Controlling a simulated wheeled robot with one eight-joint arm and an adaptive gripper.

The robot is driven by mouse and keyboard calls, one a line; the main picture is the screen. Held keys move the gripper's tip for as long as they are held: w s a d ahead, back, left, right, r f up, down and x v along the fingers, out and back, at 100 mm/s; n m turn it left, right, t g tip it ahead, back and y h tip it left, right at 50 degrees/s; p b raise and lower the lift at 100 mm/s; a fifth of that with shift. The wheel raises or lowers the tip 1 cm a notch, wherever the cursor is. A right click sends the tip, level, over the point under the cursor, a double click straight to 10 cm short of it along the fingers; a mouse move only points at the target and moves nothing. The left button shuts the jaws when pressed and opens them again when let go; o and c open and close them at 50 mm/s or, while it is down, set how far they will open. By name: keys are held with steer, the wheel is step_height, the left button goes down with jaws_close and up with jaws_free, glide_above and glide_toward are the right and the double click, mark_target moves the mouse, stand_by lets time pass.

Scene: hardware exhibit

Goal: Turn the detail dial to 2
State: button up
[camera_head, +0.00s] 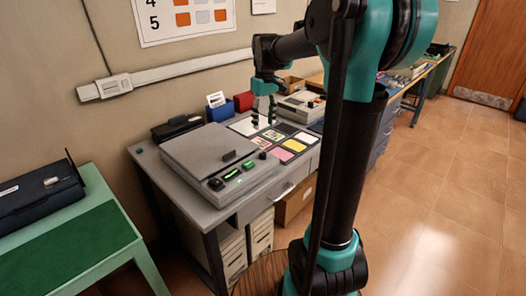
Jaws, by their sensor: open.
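A grey flatbed machine (215,158) with a lid sits on the grey desk. Its sloped front panel has a dark knob (216,184) at the left end and another dark knob (262,156) at the right end. Between them are two green-lit elements (233,174). The labels and dial positions are too small to read, so I cannot tell which knob is the detail dial. My gripper (263,119) points down above the back of the desk, to the right of the machine. Its fingers are apart, with nothing seen between them.
Coloured sample cards (281,155) lie on a dark mat right of the machine. A blue box (220,111), a red box (244,101) and a second grey device (303,104) stand behind. A green table (75,245) is at the left. Open tiled floor (430,220) lies at the right.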

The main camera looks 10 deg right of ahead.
mark_target(263, 153)
steer(key=f, duration=1.3)
steer(key=shift+s+a, duration=0.1)
steer(key=shift+a, duration=0.1)
jaws_close()
